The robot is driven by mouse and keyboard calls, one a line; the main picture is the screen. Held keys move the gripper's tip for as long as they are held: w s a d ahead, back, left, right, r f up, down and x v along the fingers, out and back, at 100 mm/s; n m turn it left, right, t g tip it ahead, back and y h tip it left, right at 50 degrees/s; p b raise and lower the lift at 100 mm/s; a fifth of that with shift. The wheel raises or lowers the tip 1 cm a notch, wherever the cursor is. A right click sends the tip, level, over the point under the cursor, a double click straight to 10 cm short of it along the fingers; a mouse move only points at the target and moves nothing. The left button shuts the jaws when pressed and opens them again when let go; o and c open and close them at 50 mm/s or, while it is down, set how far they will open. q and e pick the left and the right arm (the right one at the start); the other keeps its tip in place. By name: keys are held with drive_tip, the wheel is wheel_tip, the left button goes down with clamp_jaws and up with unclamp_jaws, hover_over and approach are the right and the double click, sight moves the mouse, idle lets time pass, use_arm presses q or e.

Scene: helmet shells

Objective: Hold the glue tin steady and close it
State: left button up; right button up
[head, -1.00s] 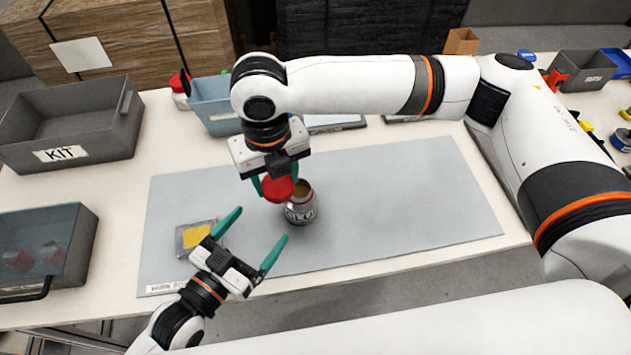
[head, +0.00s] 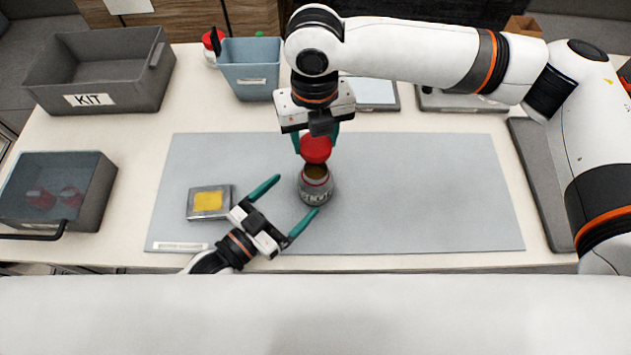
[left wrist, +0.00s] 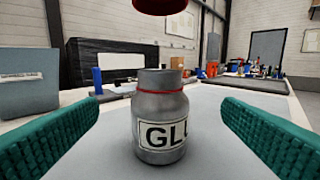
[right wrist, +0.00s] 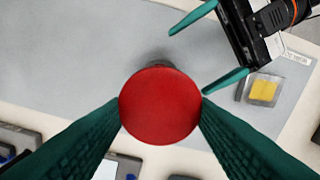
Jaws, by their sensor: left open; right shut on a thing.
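The glue tin (head: 315,190) is a grey jar with a red ring at its neck and a "GLU" label. It stands upright and open on the grey mat (head: 420,190); it also shows in the left wrist view (left wrist: 160,105). My right gripper (head: 316,140) is shut on the red lid (head: 316,150), seen in the right wrist view too (right wrist: 160,105). The lid is held above the tin, apart from it. My left gripper (head: 291,199) is open, with the tin ahead of and between its fingers in the left wrist view, neither finger touching it.
A tray with a yellow pad (head: 208,202) lies on the mat's left. A KIT bin (head: 100,75), a blue bin (head: 250,70) and a dark bin with a clear cover (head: 60,190) stand around the mat. The mat's right part is clear.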

use_arm(q)
drive_tip(key=f, duration=0.3)
drive_tip(key=shift+w+d, duration=0.25)
drive_tip(key=shift+w, duration=0.05)
drive_tip(key=x, duration=0.7)
drive_tip(key=shift+r, duration=0.1)
drive_tip(key=shift+s, duration=0.1)
drive_tip(key=shift+c, duration=0.2)
drive_tip(key=c, duration=1.4)
drive_tip(key=shift+c, duration=0.2)
use_arm(e)
hover_over(315, 173)
drive_tip(key=shift+f, duration=2.5)
drive_tip(key=shift+f, duration=0.9)
drive_tip(key=shift+f, duration=0.6)
